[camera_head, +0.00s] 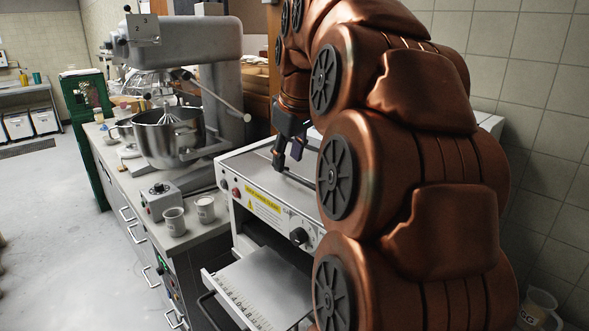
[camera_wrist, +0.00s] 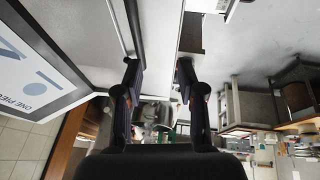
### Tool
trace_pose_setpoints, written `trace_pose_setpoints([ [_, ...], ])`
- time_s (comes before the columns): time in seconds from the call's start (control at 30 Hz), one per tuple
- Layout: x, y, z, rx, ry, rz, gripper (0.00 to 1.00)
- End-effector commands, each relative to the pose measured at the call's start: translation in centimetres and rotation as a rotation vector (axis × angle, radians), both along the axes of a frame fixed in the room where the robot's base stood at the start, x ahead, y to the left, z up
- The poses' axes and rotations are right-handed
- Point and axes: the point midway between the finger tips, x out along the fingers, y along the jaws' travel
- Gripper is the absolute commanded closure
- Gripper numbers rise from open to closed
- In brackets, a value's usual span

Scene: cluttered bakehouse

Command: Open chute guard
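The white machine (camera_head: 240,190) stands on the right of the bench, with a yellow warning label (camera_head: 264,203) and a black knob (camera_head: 299,236) on its front. I cannot tell for sure which part is the chute guard. A dark bar (camera_head: 300,181) lies along the machine's top and may be a handle; my arm hides its right part. My gripper (camera_head: 289,152) points down just above the machine top, near this bar. In the wrist view its two dark fingers (camera_wrist: 159,75) are apart, with a pale panel edge beyond the gap. I see nothing clearly held between them.
A pale tray (camera_head: 262,285) juts from the machine's lower front. Left of the machine are two cups (camera_head: 174,221), a control box (camera_head: 160,198) and a mixer with a steel bowl (camera_head: 168,137). My arm covers the right side. The floor at left (camera_head: 60,230) is clear.

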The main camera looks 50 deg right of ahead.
Motion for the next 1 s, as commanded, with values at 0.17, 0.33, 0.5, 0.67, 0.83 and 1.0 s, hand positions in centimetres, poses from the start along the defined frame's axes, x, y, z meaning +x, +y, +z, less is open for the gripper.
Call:
trace_pose_setpoints([
  [0.17, -0.6, -2.3, 1.3, -0.023, -0.019, -0.017, 0.61],
  [0.33, -0.5, -2.7, 1.3, -0.027, -0.021, -0.019, 0.61],
  [0.5, -0.1, -3.0, 0.2, -0.029, -0.022, -0.018, 0.61],
  [0.67, 0.6, -3.3, -1.3, -0.028, -0.022, -0.018, 0.61],
  [0.83, 1.2, -3.6, -3.0, -0.027, -0.021, -0.018, 0.61],
  [1.0, 1.8, -4.0, -4.3, -0.029, -0.022, -0.017, 0.61],
])
